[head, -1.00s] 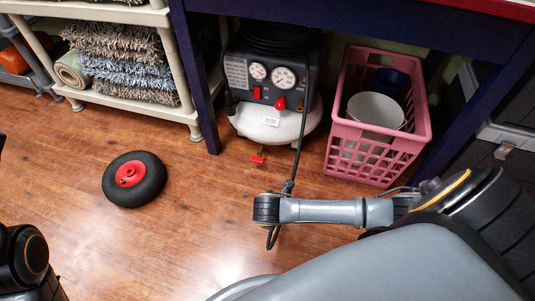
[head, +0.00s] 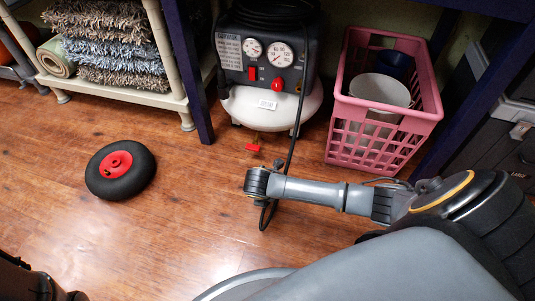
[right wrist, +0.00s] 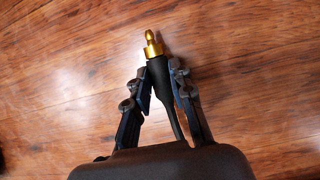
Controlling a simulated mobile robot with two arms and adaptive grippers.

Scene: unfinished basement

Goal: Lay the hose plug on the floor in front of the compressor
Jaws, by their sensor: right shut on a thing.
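The compressor (head: 272,104) stands on the floor under the dark blue table, with a white tank, two gauges and red parts. Its black hose (head: 294,130) runs down to my right wrist. In the right wrist view, my right gripper (right wrist: 161,82) is shut on the hose plug (right wrist: 153,46), a black end with a brass tip pointing away from the palm. Bare wood floor lies behind it; the height above the floor is unclear. In the head view the right arm reaches in front of the compressor; the fingers and plug are largely hidden. My left gripper is out of view.
A pink crate (head: 378,150) with a white bucket (head: 379,90) stands right of the compressor. A black wheel with a red hub (head: 117,165) lies on the floor at left. A shelf (head: 120,94) with folded rugs stands behind it. Floor (head: 190,205) between wheel and arm is clear.

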